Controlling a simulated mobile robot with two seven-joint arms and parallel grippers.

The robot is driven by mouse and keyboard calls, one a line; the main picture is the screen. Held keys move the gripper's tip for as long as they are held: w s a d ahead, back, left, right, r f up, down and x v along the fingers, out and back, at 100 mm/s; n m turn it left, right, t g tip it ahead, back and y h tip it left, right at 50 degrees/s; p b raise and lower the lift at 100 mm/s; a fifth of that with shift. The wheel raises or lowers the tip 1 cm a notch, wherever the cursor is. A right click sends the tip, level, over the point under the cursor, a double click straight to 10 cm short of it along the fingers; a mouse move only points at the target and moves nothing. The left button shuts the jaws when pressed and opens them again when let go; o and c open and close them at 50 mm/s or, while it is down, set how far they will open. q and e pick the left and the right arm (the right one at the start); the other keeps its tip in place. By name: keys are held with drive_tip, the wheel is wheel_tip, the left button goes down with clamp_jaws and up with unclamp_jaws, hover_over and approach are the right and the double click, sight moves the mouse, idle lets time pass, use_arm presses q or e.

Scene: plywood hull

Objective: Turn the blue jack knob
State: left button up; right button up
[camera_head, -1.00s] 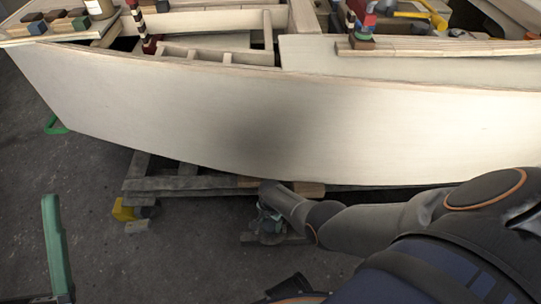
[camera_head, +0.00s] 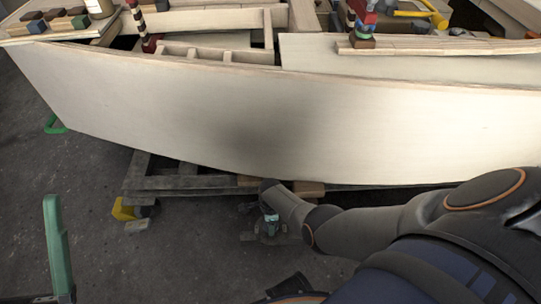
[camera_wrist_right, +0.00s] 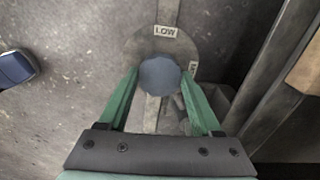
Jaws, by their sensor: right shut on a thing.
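The blue jack knob (camera_wrist_right: 160,76) is a faceted, round knob at the centre of a grey dial plate (camera_wrist_right: 138,48) in the right wrist view. A "LOW" label (camera_wrist_right: 166,31) sits on the plate above the knob. My right gripper (camera_wrist_right: 160,75) has its green fingers on both sides of the knob and is shut on it. In the head view my right gripper (camera_head: 269,220) is low beside the hull's supports, and the knob is hidden there. One green finger of my left gripper (camera_head: 57,247) stands at the lower left, away from the jack; its other finger is not visible.
The pale plywood hull (camera_head: 180,110) spans the view above my right gripper. Wooden supports (camera_head: 170,184) lie under it, with a yellow block (camera_head: 122,210) at their left. A post (camera_wrist_right: 272,90) stands close right of the dial. Floor at left is mostly clear.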

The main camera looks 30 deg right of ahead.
drive_tip(key=shift+m, duration=0.5)
drive_tip(key=o, duration=1.4)
drive_tip(key=shift+r, duration=0.1)
